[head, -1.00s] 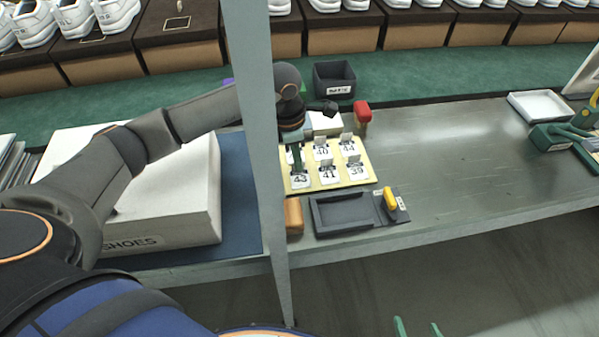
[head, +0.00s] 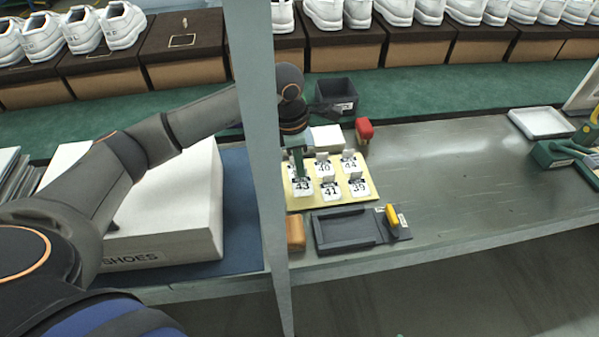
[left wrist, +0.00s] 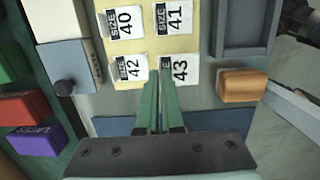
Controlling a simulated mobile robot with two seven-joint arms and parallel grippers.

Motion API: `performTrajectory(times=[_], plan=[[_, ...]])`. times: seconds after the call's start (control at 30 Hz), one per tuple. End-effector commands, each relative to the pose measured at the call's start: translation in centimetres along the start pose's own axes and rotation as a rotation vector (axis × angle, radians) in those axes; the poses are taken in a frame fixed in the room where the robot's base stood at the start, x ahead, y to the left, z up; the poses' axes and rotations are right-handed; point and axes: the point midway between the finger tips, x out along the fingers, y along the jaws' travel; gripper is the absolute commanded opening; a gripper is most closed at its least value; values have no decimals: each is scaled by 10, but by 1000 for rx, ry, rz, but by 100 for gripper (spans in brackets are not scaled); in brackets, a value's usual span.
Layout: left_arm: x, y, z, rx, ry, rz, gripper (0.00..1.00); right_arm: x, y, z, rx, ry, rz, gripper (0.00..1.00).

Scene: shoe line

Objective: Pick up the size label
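The size label 43 (head: 303,187) is a white card with a dark band. My left gripper (head: 299,174) has its narrow green fingers shut on this label's upper edge. The label appears slightly raised above the cream board (head: 345,203). In the left wrist view the label (left wrist: 179,71) is at the tips of my left gripper (left wrist: 157,76), and the contact itself is partly hidden. Labels 40 (head: 324,169), 44 (head: 350,165), 41 (head: 330,191) and 39 (head: 358,187) stay on the board. Label 42 (left wrist: 130,68) shows beside the fingers.
A grey post (head: 258,130) crosses the head view. A white shoe box (head: 170,215) stands left. A dark tray (head: 345,230) and orange block (head: 296,233) sit in front of the board; a red-handled item (head: 364,129) and black bin (head: 336,96) are behind.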

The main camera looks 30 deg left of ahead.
Motion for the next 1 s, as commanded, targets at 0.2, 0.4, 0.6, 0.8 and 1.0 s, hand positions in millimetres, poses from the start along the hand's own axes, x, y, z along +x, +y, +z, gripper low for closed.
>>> performTrajectory(times=[0.2,0.4,0.6,0.8,1.0], plan=[[-50,-42,0,10,-2,2,0,-2,1,-2,0,3,4,85],[-74,-88,-4,9,0,-1,0,-2,3,2,1,-2,8,85],[-89,-121,-7,7,1,-1,0,-2,3,3,2,-5,8,85],[-96,-136,-8,3,1,-2,0,-2,3,3,2,-7,7,85],[-97,-137,-8,2,2,-2,0,-2,2,3,2,-7,6,85]])
